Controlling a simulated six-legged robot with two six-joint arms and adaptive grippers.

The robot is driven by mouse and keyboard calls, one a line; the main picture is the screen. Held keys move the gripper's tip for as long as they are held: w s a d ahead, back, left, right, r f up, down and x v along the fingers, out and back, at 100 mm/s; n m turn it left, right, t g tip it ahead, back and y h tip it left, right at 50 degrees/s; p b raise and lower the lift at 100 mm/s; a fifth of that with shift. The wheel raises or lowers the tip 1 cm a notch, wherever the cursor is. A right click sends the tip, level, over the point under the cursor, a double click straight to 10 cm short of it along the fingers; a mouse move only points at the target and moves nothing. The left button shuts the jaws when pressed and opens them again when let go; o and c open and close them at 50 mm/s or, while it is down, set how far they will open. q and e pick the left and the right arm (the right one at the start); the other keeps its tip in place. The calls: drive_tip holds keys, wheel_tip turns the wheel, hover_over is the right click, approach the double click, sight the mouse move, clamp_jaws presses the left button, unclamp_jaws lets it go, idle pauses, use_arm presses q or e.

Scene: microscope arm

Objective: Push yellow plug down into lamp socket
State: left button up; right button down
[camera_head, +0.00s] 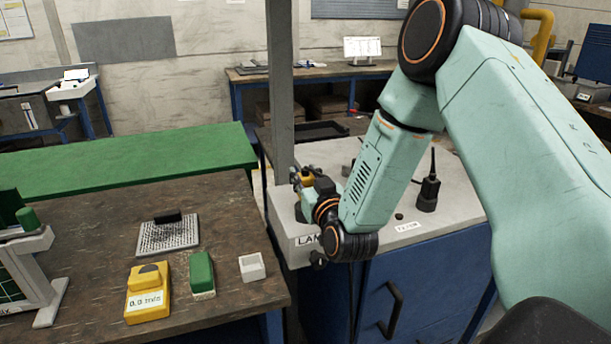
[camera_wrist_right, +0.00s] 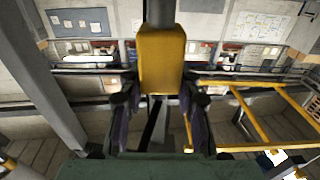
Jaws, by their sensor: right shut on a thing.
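My right gripper (camera_head: 304,179) is at the left end of a grey-topped bench unit, over the side with a partly covered label starting "LAM" (camera_head: 307,240). It is shut on the yellow plug (camera_head: 307,175), seen small between the fingers. In the right wrist view the yellow plug (camera_wrist_right: 161,58) stands between the two dark fingers, with a grey cylindrical part above it. The lamp socket lies under or behind the gripper; I cannot tell whether the plug touches it. My left gripper is not in view.
A grey post (camera_head: 281,90) rises close behind the gripper. A black plug with a cable (camera_head: 429,185) stands to the right on the unit. The wooden table (camera_head: 100,220) at left holds a yellow device (camera_head: 148,300), a green block (camera_head: 202,272) and a small white box (camera_head: 251,267).

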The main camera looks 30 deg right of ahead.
drive_tip(key=shift+f+b, duration=0.9)
drive_tip(key=shift+f, duration=0.3)
drive_tip(key=c, duration=0.9)
unclamp_jaws()
drive_tip(key=shift+o, duration=0.2)
drive_tip(key=shift+s, duration=0.1)
drive_tip(key=v, duration=1.1)
drive_tip(key=shift+s+a, duration=0.2)
drive_tip(key=shift+s, duration=0.2)
